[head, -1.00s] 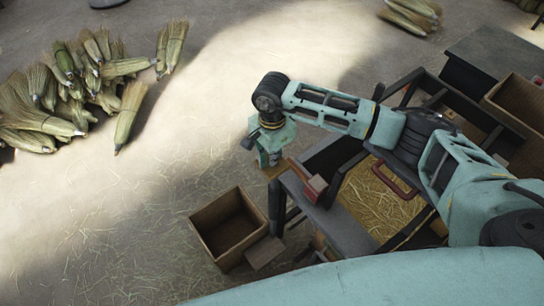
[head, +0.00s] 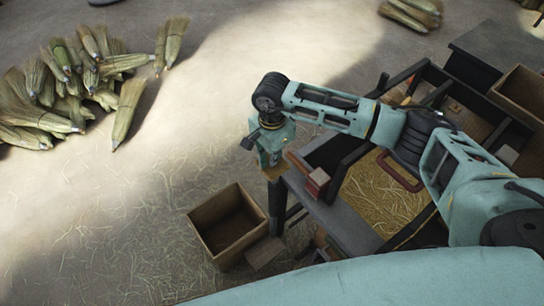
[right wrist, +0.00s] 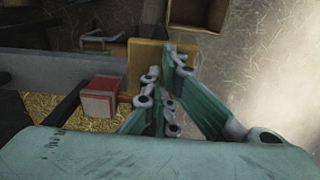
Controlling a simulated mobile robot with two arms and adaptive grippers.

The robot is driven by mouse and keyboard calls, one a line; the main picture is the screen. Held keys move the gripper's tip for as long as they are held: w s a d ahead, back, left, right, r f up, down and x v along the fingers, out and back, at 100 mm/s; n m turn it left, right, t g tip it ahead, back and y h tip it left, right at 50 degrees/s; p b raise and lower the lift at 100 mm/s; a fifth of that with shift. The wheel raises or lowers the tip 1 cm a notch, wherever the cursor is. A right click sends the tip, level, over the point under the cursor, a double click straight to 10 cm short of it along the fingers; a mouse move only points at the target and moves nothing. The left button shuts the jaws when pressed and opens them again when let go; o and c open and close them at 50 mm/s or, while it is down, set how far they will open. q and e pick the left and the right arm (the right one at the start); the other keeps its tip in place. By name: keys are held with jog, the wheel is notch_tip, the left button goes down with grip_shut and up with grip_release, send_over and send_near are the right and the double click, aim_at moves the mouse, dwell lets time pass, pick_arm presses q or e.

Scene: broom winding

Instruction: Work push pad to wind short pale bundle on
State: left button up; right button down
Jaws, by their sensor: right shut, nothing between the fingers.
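My right gripper (head: 271,158) is shut with nothing in it, at the near-left corner of the work frame. In the right wrist view its green fingers (right wrist: 172,100) are together in front of a flat tan pad (right wrist: 147,62), which is probably the push pad; I cannot tell whether they touch it. In the head view the gripper mostly covers this pad. A red block (head: 316,183) sits beside it on the frame, and shows in the wrist view (right wrist: 100,96). I cannot single out a short pale bundle being wound. My left gripper is not in view.
Loose straw (head: 383,205) fills the bin of the frame. An open brown box (head: 228,224) stands on the floor at the near left. A heap of brooms (head: 62,90) lies at the far left, and a few more bundles (head: 410,12) at the top. The floor between is clear apart from scattered straw.

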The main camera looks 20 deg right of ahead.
jog(key=shift+s+f+b, duration=0.15)
jog(key=shift+f+b, duration=1.55)
jog(key=shift+f, duration=0.35)
jog(key=shift+r, duration=0.2)
notch_tip(320, 180, up, 10)
jog(key=p, duration=0.5)
jog(key=shift+f+b, duration=4.75)
jog(key=shift+f, duration=0.4)
